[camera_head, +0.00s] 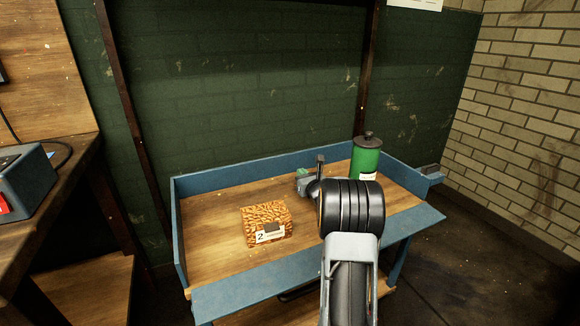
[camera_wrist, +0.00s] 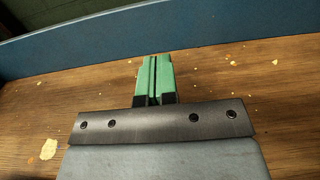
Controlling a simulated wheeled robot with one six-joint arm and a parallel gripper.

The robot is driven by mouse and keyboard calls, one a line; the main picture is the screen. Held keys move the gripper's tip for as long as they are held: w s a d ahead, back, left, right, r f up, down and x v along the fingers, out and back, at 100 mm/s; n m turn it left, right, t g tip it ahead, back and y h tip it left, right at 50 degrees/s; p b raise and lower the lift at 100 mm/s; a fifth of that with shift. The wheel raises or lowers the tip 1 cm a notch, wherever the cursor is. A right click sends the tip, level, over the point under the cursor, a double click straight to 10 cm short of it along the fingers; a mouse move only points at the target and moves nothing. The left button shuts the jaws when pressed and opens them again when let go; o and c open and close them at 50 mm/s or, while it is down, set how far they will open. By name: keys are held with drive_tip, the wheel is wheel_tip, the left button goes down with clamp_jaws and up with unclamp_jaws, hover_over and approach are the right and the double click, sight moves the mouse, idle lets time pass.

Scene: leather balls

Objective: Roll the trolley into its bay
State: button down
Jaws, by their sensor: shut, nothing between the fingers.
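The trolley (camera_head: 215,302) has a wooden top with a raised blue rim and stands against the dark green wall. A brown patterned box with a label marked 2 (camera_head: 266,224) and a green canister with a dark lid (camera_head: 366,160) are on its top. My gripper (camera_head: 303,173) is over the trolley top, partly hidden by my arm in the head view. In the wrist view, the green fingers of my gripper (camera_wrist: 154,62) are together with nothing between them. The wooden top (camera_wrist: 285,80) and blue rim (camera_wrist: 70,45) lie beyond them. I cannot tell whether the fingers touch the trolley. No marked bay is clearly visible.
A wooden bench (camera_head: 60,200) with a dark box bearing a red switch (camera_head: 18,190) stands at the left. A brick wall (camera_head: 530,110) is at the right. Dark floor (camera_head: 480,265) shows free room to the trolley's right.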

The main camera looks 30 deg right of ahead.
sight(288, 160)
drive_tip(key=w, duration=0.3)
drive_tip(key=w+d, duration=0.1)
drive_tip(key=w, duration=0.2)
drive_tip(key=w+b, duration=0.1)
drive_tip(key=w, duration=0.3)
drive_tip(key=shift+d, duration=0.2)
